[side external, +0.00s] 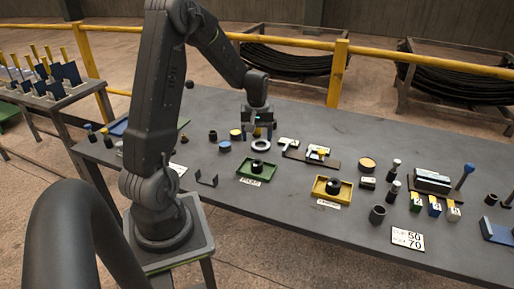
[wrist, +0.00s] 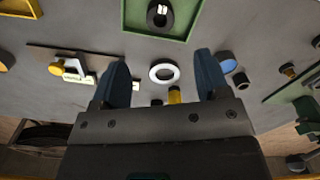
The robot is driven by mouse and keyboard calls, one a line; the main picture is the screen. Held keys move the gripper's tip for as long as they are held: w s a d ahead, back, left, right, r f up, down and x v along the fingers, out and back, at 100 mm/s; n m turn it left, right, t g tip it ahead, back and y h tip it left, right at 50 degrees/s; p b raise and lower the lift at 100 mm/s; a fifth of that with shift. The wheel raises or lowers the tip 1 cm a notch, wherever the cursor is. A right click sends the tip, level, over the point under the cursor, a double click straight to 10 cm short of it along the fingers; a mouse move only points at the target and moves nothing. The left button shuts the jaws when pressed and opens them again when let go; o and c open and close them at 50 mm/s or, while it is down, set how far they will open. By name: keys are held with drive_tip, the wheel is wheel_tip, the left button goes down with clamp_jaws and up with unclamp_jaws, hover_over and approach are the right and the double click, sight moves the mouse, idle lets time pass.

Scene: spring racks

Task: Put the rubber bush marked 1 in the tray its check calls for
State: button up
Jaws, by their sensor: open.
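A black rubber bush (side external: 257,163) sits inside the green tray (side external: 243,176). In the wrist view the bush (wrist: 152,20) shows a pale mark on top, not clearly readable, and the green tray (wrist: 128,25) is cut by the top edge. Another black bush (side external: 333,185) sits in the yellow tray (side external: 318,192); I cannot read a number on it. My gripper (side external: 260,130) is open and empty above the bench, beyond the green tray. Its fingers (wrist: 162,62) stand apart over a white ring (wrist: 163,73), also visible in the side view (side external: 261,145).
A dark hollow cylinder (side external: 377,214) and a card reading 50 and 70 (side external: 407,240) lie at the front right. A black bracket (side external: 207,180) stands left of the green tray. A blue disc (side external: 225,147) and small fixtures (side external: 318,153) flank the ring.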

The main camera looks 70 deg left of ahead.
drive_tip(key=s+d+r+m+t+y, duration=0.1)
drive_tip(key=s+d+r+m+t, duration=0.15)
drive_tip(key=d+r+m, duration=0.85)
drive_tip(key=s+d+r+m+t, duration=0.1)
drive_tip(key=s+d+r, duration=0.1)
drive_tip(key=d, duration=0.3)
drive_tip(key=s+d+r+t, duration=0.1)
drive_tip(key=s+d+r, duration=0.1)
drive_tip(key=s+d, duration=0.2)
drive_tip(key=s+d+r+m+t+h, duration=0.1)
drive_tip(key=s+d+r, duration=0.1)
drive_tip(key=d, duration=0.4)
drive_tip(key=shift+s+d+m, duration=0.3)
drive_tip(key=shift+s+d, duration=0.1)
drive_tip(key=shift+s, duration=0.1)
